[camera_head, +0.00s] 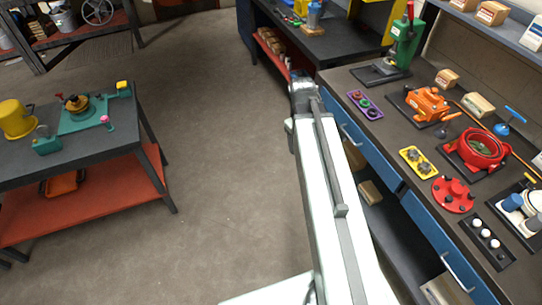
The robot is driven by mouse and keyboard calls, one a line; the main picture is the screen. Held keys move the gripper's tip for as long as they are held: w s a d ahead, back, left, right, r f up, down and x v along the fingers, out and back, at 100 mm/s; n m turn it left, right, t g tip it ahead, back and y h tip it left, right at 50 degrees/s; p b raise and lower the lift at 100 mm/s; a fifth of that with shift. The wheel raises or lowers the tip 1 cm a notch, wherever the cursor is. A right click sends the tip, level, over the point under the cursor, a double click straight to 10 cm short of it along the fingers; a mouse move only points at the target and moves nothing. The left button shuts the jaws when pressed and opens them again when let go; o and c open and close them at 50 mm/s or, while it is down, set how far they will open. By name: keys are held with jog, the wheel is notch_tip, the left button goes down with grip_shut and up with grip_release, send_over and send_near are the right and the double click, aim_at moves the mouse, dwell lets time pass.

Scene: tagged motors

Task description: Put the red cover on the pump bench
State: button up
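A round red cover (453,194) with raised studs lies flat on the long dark bench (405,120) at the right. Behind it on the same bench stands a red round housing (478,149), open at the top. A separate dark table (98,157) with a red lower shelf stands at the left, holding a teal base with a brass-coloured part. I cannot tell which of these is the pump bench. My arm reaches up the middle of the picture, and my gripper end (302,84) is over the floor edge of the right bench, away from the cover. Its fingers are too small to make out.
Near the cover are a yellow tray (418,162), a dark tray with white knobs (487,240), an orange machine (428,103) and a purple tray (365,104). A yellow pot (16,119) is on the left table. Open floor (220,190) lies between the tables.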

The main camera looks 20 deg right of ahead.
jog(key=s+a+m+y, duration=0.1)
jog(key=a+m, duration=0.1)
jog(key=a, duration=1.4)
jog(key=shift+a, duration=0.25)
jog(key=shift+s+f, duration=0.1)
jog(key=shift+f, duration=0.05)
notch_tip(320, 180, down, 7)
jog(key=b, duration=0.7)
